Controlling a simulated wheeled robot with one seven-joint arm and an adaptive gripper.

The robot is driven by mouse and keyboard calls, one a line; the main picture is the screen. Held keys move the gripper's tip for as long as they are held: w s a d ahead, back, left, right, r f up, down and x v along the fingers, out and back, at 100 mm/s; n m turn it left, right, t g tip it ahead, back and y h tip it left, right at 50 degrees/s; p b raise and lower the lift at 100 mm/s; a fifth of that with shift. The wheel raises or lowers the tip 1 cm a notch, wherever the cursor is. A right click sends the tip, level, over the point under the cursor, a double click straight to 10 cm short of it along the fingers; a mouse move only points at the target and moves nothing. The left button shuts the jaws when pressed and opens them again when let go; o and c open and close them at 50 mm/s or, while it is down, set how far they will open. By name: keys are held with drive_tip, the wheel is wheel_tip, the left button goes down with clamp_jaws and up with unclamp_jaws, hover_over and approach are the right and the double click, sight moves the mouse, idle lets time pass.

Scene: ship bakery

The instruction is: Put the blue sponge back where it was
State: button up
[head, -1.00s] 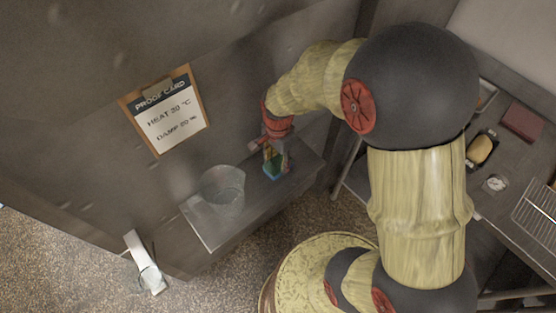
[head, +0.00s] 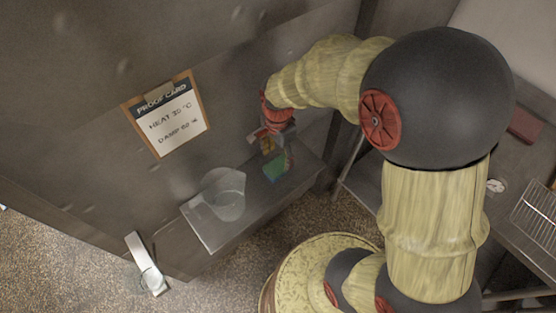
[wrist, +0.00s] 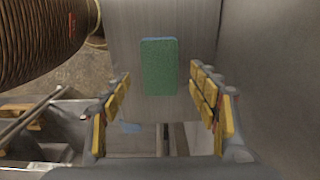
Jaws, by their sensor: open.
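The sponge (head: 277,167), green on its upper face with a thin blue edge, lies flat on the narrow metal shelf (head: 213,233) against the wall. In the wrist view the sponge (wrist: 158,66) lies ahead of my gripper, within the width between its yellow-padded fingers. My gripper (wrist: 163,85) is open with nothing held. In the head view my gripper (head: 269,143) is just above the sponge, pointing down at it. The sponge appears clear of both fingers.
A clear container (head: 224,192) stands on the shelf left of the sponge. A proof card on a clipboard (head: 166,113) hangs on the wall above. A metal counter (head: 508,243) with a wire rack (head: 537,212) is at right.

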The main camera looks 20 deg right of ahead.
wheel_tip(320, 180, up, 8)
wheel_tip(320, 180, up, 9)
drive_tip(key=n+t, duration=0.2)
drive_tip(key=n, duration=0.4)
hover_over(278, 166)
drive_tip(key=s, duration=0.5)
drive_tip(key=s+r+n+t, duration=0.3)
drive_tip(key=s+r+n, duration=0.3)
drive_tip(key=s+n, duration=0.2)
drive_tip(key=shift+s+d+r+t+p, duration=0.15)
drive_tip(key=shift+s+r+t+p, duration=0.15)
drive_tip(key=shift+s+r+p, duration=0.1)
drive_tip(key=shift+f, duration=0.15)
